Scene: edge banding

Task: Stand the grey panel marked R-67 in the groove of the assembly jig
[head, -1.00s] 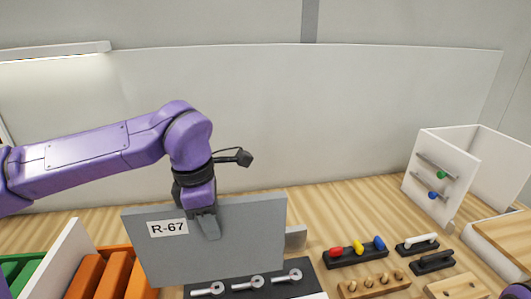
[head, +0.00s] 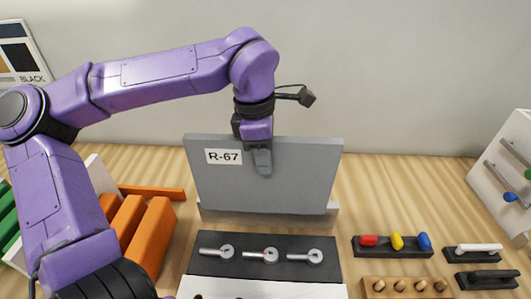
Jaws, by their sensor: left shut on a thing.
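The grey panel marked R-67 (head: 300,178) is upright in the head view, its white label near the upper left corner. My left gripper (head: 262,160) is shut on its top edge, near the middle. A light grey strip, seemingly the assembly jig (head: 268,220), shows along the panel's lower edge, with its ends sticking out at both sides. The panel hides most of the jig and its groove. I cannot tell whether the lower edge is inside the groove or just above it. My right gripper is not in view.
A black board with several metal tools (head: 262,255) lies in front of the panel. Orange boards (head: 150,238) stand at the left. A black rack with red, yellow and blue pieces (head: 392,246) and black handles (head: 487,279) lie right. A white cabinet (head: 505,165) is at the right edge.

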